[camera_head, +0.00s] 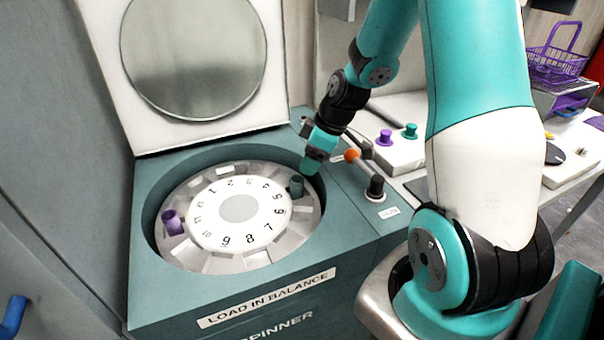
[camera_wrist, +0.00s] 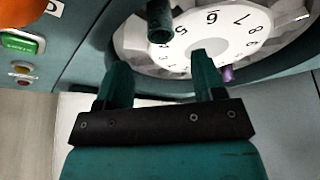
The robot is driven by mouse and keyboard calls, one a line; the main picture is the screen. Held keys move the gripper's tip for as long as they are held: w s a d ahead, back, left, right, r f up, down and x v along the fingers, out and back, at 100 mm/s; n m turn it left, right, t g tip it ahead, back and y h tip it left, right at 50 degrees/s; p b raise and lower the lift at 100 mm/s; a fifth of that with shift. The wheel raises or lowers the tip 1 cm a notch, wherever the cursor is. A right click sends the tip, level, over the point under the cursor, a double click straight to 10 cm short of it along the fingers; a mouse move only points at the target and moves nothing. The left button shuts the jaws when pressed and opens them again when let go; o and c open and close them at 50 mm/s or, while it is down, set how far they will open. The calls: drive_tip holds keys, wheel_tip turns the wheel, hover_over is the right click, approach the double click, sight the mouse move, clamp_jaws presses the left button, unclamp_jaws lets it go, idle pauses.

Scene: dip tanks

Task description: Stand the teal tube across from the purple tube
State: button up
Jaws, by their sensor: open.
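The purple tube (camera_head: 172,221) stands in the numbered rotor (camera_head: 215,262) at its left side, in the head view. The teal tube (camera_head: 297,186) stands upright at the rotor's right side, near the number 5, about opposite the purple tube. My gripper (camera_head: 312,166) is just above and beside the teal tube. In the wrist view the teal tube (camera_wrist: 160,22) is beyond my open fingers (camera_wrist: 160,78), not between them. The purple tube (camera_wrist: 228,73) is partly hidden by a finger there.
The spinner's round lid (camera_head: 195,55) is raised at the back. A lever with an orange knob (camera_head: 352,155) stands right of the bowl, close to my gripper. A white block (camera_head: 400,152) with purple and teal knobs and a purple basket (camera_head: 556,66) are further right.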

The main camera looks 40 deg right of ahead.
drive_tip(key=s+a+r+g, duration=0.1)
drive_tip(key=s+a+r, duration=0.3)
drive_tip(key=a, duration=0.3)
drive_tip(key=s+a+r+y, duration=0.1)
drive_tip(key=s+a+r, duration=0.35)
drive_tip(key=a, duration=0.25)
drive_tip(key=s+a+r+g, duration=0.1)
drive_tip(key=s+a+r, duration=0.2)
drive_tip(key=a+r, duration=0.25)
drive_tip(key=s+a+r+m+g, duration=0.1)
drive_tip(key=s+a, duration=0.4)
drive_tip(key=s, duration=0.3)
drive_tip(key=shift+a, duration=0.1)
